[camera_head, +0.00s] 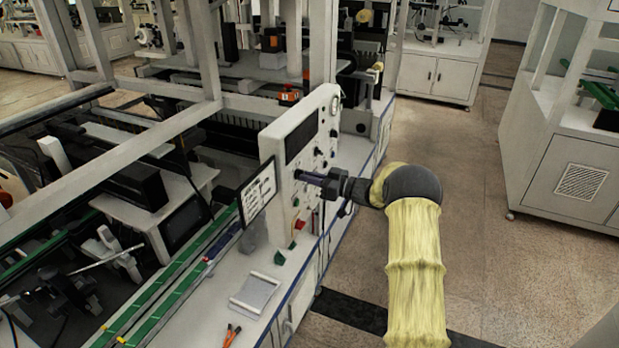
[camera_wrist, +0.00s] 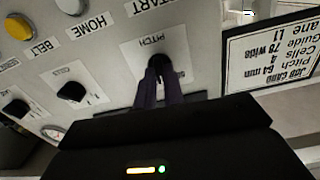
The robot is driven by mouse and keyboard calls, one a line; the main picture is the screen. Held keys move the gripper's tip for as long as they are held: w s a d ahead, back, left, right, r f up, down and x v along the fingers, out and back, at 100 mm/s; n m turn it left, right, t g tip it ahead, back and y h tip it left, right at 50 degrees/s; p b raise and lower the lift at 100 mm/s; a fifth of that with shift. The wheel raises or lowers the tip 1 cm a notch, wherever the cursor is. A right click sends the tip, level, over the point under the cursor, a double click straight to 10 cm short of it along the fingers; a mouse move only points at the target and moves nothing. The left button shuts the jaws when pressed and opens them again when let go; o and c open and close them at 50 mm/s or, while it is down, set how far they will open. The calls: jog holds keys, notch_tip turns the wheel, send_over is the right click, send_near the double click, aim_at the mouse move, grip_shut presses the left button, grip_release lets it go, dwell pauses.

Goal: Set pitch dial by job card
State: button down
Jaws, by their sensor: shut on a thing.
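My gripper (camera_wrist: 160,82) is shut on the pitch dial (camera_wrist: 157,62), a dark knob on a pale plate labelled PITCH. The fingers cover much of the knob, and its pointer and scale cannot be read. In the head view my gripper (camera_head: 303,175) reaches the face of the grey control panel (camera_head: 272,142) from the right. The job card (camera_wrist: 270,58) is beside the dial in the wrist view, upside down. It reads pitch 64 mm, cells 4, guide 78 wide and a lane that looks like L1. The card (camera_head: 258,193) also shows in the head view at the panel's left edge.
Other black knobs (camera_wrist: 71,92) and a yellow button (camera_wrist: 19,27) are on the same panel, near labels BELT, HOME and START. A round gauge (camera_head: 335,105) tops the panel. The bench below holds a pale tray (camera_head: 254,294) and orange-handled pliers (camera_head: 232,335). Open floor (camera_head: 480,230) lies right.

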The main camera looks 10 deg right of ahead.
jog(key=m+p, duration=0.2)
jog(key=m, duration=0.6)
jog(key=shift+f, duration=0.1)
dwell(0.3)
jog(key=shift+d, duration=0.1)
jog(key=c, duration=1.5)
grip_release()
jog(key=shift+s, duration=0.1)
jog(key=b+v, duration=0.6)
jog(key=v, duration=1.1)
jog(key=shift+d+b, duration=0.15)
jog(key=shift+b, duration=0.25)
